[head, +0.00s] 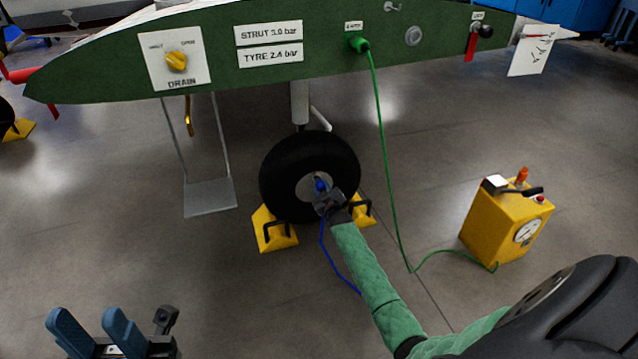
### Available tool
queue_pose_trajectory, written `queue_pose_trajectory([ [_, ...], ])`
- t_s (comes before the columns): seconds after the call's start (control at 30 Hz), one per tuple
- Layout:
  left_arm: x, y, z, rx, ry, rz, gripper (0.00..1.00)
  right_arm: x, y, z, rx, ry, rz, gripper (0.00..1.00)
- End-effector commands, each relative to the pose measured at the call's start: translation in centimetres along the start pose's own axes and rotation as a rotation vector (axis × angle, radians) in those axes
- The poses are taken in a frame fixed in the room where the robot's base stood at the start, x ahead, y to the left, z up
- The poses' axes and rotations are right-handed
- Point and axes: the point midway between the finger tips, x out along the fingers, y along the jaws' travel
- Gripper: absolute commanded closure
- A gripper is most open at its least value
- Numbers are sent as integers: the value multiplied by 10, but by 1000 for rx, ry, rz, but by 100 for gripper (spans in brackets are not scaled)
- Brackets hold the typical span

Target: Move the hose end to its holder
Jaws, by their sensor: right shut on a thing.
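My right gripper (328,200) is at the wheel hub, shut on the blue hose end (320,185). The blue hose (330,258) hangs from there down to the floor and passes behind my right arm. The hose end is in front of the hub of the black wheel (275,178); I cannot tell whether it still touches the valve. My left gripper (95,332) is at the bottom left, its two blue fingers apart and empty, far from the wheel. I cannot make out a holder for the blue hose end.
A yellow box with a gauge (483,225) stands at right; its green hose (385,150) runs up to the green panel (330,40). Yellow chocks (272,232) flank the wheel. A grey step (208,197) hangs left of it. The floor at left front is clear.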

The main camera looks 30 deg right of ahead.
Motion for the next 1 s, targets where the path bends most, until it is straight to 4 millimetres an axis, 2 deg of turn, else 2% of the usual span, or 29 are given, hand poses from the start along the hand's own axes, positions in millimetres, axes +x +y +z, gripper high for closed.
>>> queue_pose_trajectory([
  [0.23, 0, 0, 0, -3, -5, 10, 64, -1, 1, -1, 0, 0, 0, 100],
  [0.8, 30, -2, -1, 2, 4, -8, 64, -27, 1, -2, 1, 1, 0, 100],
  [1.0, 30, -2, -1, 1, 3, -6, 64, -30, 0, 0, 0, 1, 0, 100],
])
